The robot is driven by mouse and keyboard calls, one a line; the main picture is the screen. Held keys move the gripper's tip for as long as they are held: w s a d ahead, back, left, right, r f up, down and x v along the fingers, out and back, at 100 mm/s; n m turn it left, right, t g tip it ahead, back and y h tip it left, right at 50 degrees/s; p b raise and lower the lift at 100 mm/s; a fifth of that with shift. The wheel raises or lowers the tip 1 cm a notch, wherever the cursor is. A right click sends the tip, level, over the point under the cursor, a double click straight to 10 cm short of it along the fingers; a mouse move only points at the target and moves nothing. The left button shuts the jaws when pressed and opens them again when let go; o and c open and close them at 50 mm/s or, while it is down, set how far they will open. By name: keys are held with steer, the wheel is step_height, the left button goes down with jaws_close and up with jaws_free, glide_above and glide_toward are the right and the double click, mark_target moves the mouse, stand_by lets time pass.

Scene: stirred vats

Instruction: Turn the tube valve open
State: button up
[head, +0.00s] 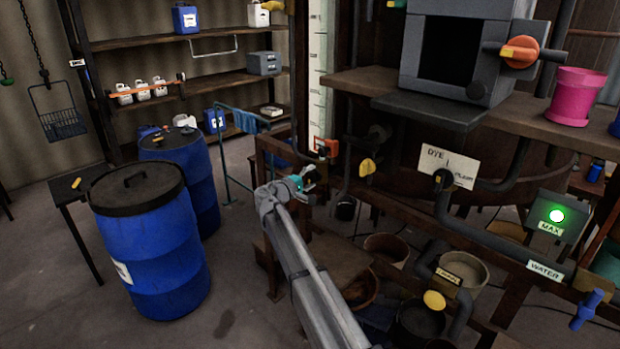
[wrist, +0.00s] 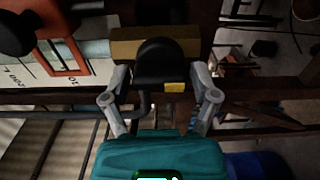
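A tall white gauge board with marks (head: 318,75) stands behind my gripper in the head view. An orange-red frame (head: 327,147) sits low on it, and this frame (wrist: 65,45) also shows at upper left in the wrist view around a pale tube (wrist: 96,48). Between my fingers in the wrist view is a black rounded handle (wrist: 160,62) with a yellow tag, before a tan block (wrist: 125,47); it appears to be the tube valve. My gripper (head: 305,178) is open, with its fingers (wrist: 159,80) either side of the handle and visible gaps. The handle is hidden in the head view.
A wooden frame with pipes surrounds my gripper. A yellow knob (head: 367,167), a black valve by the DYE sign (head: 450,164), and a blue valve (head: 587,310) are to the right. Blue drums (head: 150,240) stand at left. A green light (head: 557,216) glows above MAX.

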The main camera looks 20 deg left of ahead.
steer(key=shift+o, duration=0.4)
steer(key=shift+s, duration=0.15)
steer(key=v, duration=1.2)
steer(key=shift+f, duration=0.1)
stand_by(0.5)
